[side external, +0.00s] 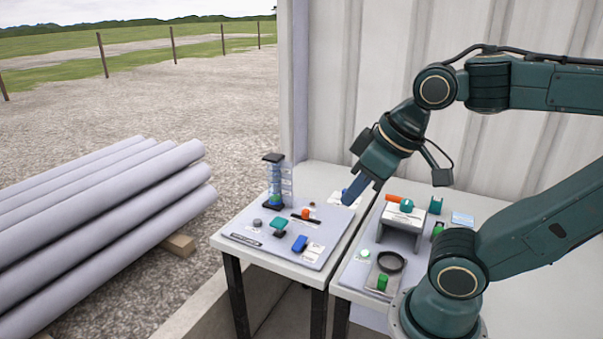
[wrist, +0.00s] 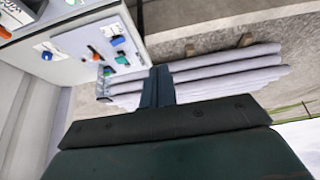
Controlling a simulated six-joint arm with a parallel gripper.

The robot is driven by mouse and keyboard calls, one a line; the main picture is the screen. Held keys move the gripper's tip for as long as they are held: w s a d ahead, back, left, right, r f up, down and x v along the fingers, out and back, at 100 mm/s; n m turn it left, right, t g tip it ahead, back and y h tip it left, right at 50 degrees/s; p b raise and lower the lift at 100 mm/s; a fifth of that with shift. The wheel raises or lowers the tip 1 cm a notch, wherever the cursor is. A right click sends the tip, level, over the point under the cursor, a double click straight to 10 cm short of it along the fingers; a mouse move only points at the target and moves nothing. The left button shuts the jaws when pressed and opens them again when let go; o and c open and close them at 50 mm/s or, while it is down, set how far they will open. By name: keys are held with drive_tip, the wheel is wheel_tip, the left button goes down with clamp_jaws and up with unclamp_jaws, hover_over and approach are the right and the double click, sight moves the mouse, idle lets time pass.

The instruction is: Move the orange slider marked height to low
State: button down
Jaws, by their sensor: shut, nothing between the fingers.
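The orange slider (side external: 306,214) sits on a dark slot on the grey panel (side external: 318,256) on the left table in the side view. In the wrist view an orange part (wrist: 95,53) shows on the panel at the upper left. The labels are too small to read. My gripper (side external: 352,198) is shut and empty, above the panel's right edge and to the right of the slider, apart from it. In the wrist view its fingers (wrist: 157,88) are together, pointing away from the panel's controls.
Around the slider are a blue-green column (side external: 274,183), a green-topped control (side external: 280,226), a blue control (side external: 300,243) and a grey knob (side external: 257,222). The right table holds a grey stand (side external: 402,222) and a dark ring (side external: 391,262). Grey pipes (side external: 110,220) lie at left.

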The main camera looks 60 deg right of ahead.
idle(0.4)
drive_tip(key=c, duration=1.5)
unclamp_jaws()
drive_tip(key=shift+o, duration=1.1)
drive_tip(key=shift+w+d+r, duration=0.1)
drive_tip(key=shift+w+r, duration=0.05)
drive_tip(key=shift+w, duration=0.1)
drive_tip(key=w+d+g, duration=0.3)
drive_tip(key=w+d, duration=1)
drive_tip(key=w, duration=0.4)
drive_tip(key=w+d+f+g, duration=0.1)
drive_tip(key=w+d+f, duration=0.2)
drive_tip(key=d+f, duration=0.4)
drive_tip(key=w+d+f+g, duration=0.1)
drive_tip(key=w+d+f, duration=0.2)
drive_tip(key=d+f, duration=0.4)
drive_tip(key=d, duration=0.3)
drive_tip(key=shift+d+f+g, duration=0.2)
drive_tip(key=shift+f+g, duration=0.1)
drive_tip(key=shift+f, duration=0.1)
